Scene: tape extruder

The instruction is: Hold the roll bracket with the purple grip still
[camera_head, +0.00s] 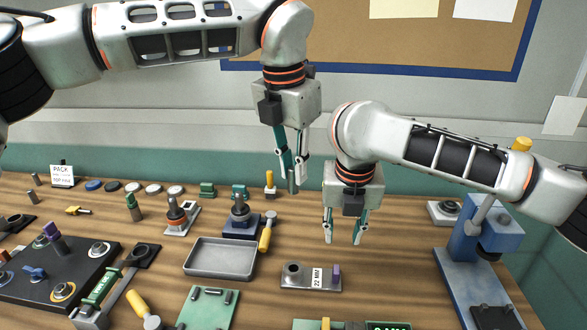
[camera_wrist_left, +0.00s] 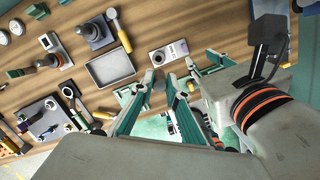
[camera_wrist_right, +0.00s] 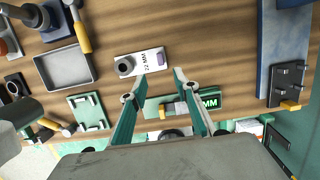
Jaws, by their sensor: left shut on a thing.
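The roll bracket is a flat grey plate (camera_head: 300,283) marked 22 MM, with a dark round socket at its left end and an upright purple grip (camera_head: 336,275) at its right end. It lies on the bench and also shows in the right wrist view (camera_wrist_right: 128,71). My right gripper (camera_head: 343,238) is open and empty above and to the right of the bracket, apart from the purple grip. My left gripper (camera_head: 292,178) is shut on a small grey-green cylinder (camera_head: 292,186), high above the bench. The cylinder also shows between the fingertips in the left wrist view (camera_wrist_left: 159,86).
A grey tray (camera_head: 222,276) and a yellow-handled tool (camera_head: 267,232) lie left of the bracket. A blue press (camera_head: 485,245) stands at the right. A green plate (camera_head: 207,310) lies in front. Bare wood shows between the bracket and the press.

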